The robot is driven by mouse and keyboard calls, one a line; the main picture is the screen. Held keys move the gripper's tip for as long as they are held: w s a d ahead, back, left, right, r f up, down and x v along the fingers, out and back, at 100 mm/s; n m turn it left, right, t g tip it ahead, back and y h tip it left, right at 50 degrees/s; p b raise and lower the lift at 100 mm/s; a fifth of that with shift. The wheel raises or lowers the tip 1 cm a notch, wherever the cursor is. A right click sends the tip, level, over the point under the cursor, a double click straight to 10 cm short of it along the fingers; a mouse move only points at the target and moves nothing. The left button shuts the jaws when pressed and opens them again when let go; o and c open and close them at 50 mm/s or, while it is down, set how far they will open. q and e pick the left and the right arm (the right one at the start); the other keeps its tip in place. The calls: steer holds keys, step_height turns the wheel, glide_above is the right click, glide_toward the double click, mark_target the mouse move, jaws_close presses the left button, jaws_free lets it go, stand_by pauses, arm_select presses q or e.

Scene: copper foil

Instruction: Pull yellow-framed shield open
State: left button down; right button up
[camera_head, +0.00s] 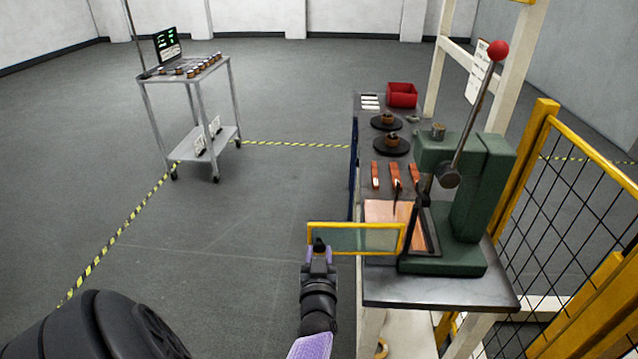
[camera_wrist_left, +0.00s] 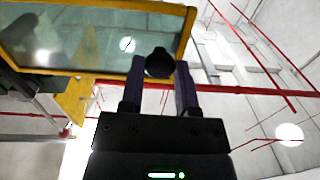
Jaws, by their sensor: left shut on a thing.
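The yellow-framed shield (camera_head: 357,238) is a clear panel at the front left of the green press (camera_head: 478,195). It sticks out to the left past the bench edge, its right end beside the press. My left gripper (camera_head: 319,247) is at the shield's left end, shut on a dark round knob. In the left wrist view the shield (camera_wrist_left: 95,38) fills the upper left, and the black knob (camera_wrist_left: 159,63) sits between the fingers of the left gripper (camera_wrist_left: 160,80). My right gripper is not in view.
The bench (camera_head: 430,290) holds copper strips (camera_head: 396,177), dark round stands (camera_head: 391,145) and a red bin (camera_head: 402,95). A press lever with a red ball (camera_head: 497,50) rises above. A yellow mesh fence (camera_head: 560,190) stands right. A cart (camera_head: 190,75) stands back left; the floor between is clear.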

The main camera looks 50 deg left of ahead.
arm_select(q)
steer(key=shift+d, duration=0.15)
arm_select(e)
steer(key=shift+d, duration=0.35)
arm_select(q)
steer(key=shift+c, duration=1.8)
jaws_free()
